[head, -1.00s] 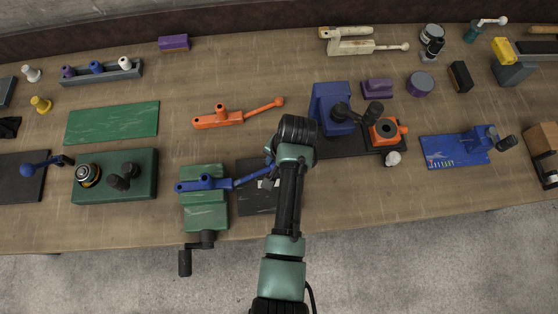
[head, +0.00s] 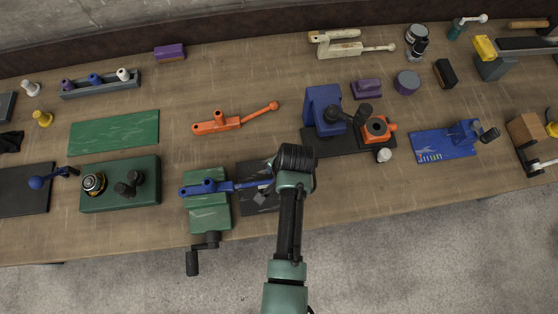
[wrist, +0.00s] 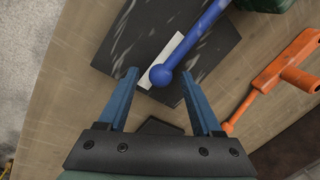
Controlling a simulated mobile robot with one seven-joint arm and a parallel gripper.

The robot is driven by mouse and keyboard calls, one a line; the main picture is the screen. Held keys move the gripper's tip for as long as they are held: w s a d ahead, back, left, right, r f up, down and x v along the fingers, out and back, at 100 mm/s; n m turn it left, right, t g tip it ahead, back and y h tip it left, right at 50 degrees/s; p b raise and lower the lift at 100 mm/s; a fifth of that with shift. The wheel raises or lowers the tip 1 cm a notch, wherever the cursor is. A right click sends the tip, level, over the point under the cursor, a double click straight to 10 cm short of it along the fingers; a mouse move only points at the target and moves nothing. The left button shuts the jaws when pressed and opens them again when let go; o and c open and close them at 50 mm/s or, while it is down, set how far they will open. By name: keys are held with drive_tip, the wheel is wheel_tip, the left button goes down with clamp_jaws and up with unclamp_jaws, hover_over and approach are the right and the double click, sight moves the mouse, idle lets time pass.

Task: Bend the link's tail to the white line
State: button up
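The blue link (head: 205,187) is held in the green vise (head: 209,218), its tail reaching right over a dark plate (head: 258,204). In the wrist view, the tail (wrist: 198,34) ends in a blue ball (wrist: 160,75). The white line (wrist: 171,53) on the dark plate (wrist: 130,38) shows beside and partly under the tail, close to the ball. My gripper (wrist: 160,82) is open, its two blue fingers on either side of the ball with a gap at each side. In the head view my wrist hides the gripper and the tail's end.
An orange link (head: 235,121) lies behind the vise. A blue block (head: 323,108) and an orange fixture (head: 376,129) stand to the right of my wrist. A green box (head: 118,184) stands left of the vise. The vise's crank (head: 193,262) overhangs the front edge.

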wheel_tip(320, 180, up, 13)
drive_tip(key=s+d+b, duration=0.1)
drive_tip(key=s, duration=0.1)
drive_tip(key=shift+d, duration=0.3)
idle(0.3)
drive_tip(key=shift+f, duration=0.15)
idle(0.3)
